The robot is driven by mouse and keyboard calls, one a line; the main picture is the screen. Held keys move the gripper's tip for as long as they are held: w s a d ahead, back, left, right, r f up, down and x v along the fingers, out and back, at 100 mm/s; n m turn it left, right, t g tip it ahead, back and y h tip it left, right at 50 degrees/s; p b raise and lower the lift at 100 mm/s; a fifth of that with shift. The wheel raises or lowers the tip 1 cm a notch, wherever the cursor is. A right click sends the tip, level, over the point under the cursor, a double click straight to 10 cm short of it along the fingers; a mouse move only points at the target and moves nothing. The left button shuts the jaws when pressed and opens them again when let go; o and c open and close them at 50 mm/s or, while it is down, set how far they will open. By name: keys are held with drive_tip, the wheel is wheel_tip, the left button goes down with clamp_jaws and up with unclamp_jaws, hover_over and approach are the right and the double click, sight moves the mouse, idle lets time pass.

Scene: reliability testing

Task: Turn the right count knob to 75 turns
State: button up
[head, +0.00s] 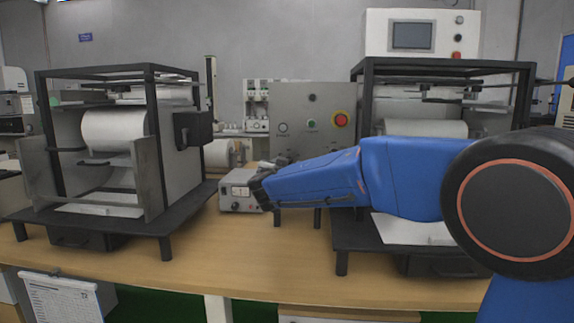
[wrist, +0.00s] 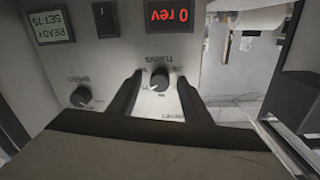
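A grey control box (head: 238,190) stands on the bench between two black-framed machines. In the wrist view its panel carries a black knob (wrist: 160,79) labelled like "TURNS" and another knob (wrist: 81,96) labelled like "SPEED". A green display (wrist: 50,27) reads "READY" and "SET 75". A red display (wrist: 170,14) reads "0 rev". My gripper (wrist: 160,88) is open, with one finger on each side of the turns knob. A gap shows between the knob and each finger. In the head view my gripper (head: 262,190) is at the box's right side and hides part of it.
A black-framed machine (head: 148,140) stands at left and another (head: 445,68) at right, behind my arm. A grey panel (head: 312,120) with a red button stands behind the box. Bare wooden bench (head: 230,255) lies in front. A black switch (wrist: 104,18) sits between the displays.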

drive_tip(key=s+a, duration=0.1)
drive_tip(key=s, duration=1.6)
drive_tip(key=shift+s+a, duration=0.15)
drive_tip(key=shift+a, duration=0.1)
drive_tip(key=s+d+f+g+h, duration=0.2)
drive_tip(key=d+f+g, duration=0.1)
drive_tip(key=d, duration=0.9)
drive_tip(key=s+d+f+g+h, duration=0.2)
drive_tip(key=s+d+f+g, duration=0.15)
drive_tip(key=d, duration=0.95)
drive_tip(key=s+d+f+g, duration=0.4)
drive_tip(key=s+d+f, duration=0.4)
drive_tip(key=s+d, duration=0.3)
drive_tip(key=s+d+f+n+g+y, duration=0.1)
drive_tip(key=s+f+y, duration=0.1)
drive_tip(key=s+f, duration=0.3)
drive_tip(key=s+d+f+n+g+y, duration=0.1)
drive_tip(key=s+f, duration=0.5)
drive_tip(key=s, duration=0.7)
drive_tip(key=n+y, duration=0.1)
drive_tip(key=y, duration=0.1)
drive_tip(key=shift+s+f+g+y, duration=0.25)
drive_tip(key=shift+s+g+y, duration=0.05)
drive_tip(key=shift+s+g, duration=0.05)
